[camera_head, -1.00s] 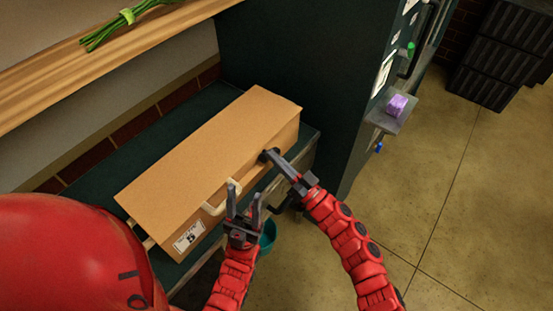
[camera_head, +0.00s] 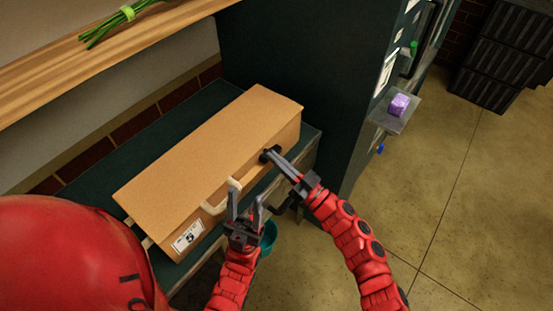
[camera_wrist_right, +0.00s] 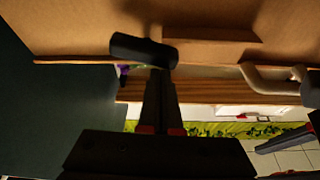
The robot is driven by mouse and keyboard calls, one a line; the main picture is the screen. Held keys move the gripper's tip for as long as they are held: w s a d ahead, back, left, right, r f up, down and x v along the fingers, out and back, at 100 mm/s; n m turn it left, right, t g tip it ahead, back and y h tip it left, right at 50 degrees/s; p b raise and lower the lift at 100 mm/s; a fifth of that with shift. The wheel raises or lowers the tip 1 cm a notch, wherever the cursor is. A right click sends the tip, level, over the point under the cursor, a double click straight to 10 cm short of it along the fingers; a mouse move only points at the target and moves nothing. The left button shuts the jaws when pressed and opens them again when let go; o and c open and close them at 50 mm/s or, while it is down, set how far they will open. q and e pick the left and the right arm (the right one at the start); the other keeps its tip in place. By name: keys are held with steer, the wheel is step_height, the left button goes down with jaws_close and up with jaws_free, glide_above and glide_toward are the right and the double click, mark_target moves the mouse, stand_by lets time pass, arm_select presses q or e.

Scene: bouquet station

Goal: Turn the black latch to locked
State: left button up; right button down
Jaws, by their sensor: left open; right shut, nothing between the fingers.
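The black latch (camera_head: 266,155) is on the front face of a tan box (camera_head: 210,155), near its right end. In the right wrist view the latch (camera_wrist_right: 140,48) is a short dark bar, lying nearly level and slightly tilted. My right gripper (camera_head: 275,157) is shut and empty, with its fingertips at the latch, seemingly touching it. Its fingers (camera_wrist_right: 160,75) hide part of the latch in the wrist view. My left gripper (camera_head: 246,203) is open and empty, just in front of the box's pale handle (camera_head: 228,190).
The box rests on a dark green bench (camera_head: 92,192) against a dark cabinet (camera_head: 290,75). A teal bucket (camera_head: 268,238) stands below, behind my left gripper. A purple block (camera_head: 398,105) sits on a small ledge at right. Open floor (camera_head: 430,210) lies to the right.

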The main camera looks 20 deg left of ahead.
steer(key=shift+s+n+g+b, duration=0.15)
steer(key=shift+n+g+b, duration=0.4)
steer(key=shift+n, duration=0.45)
stand_by(1.7)
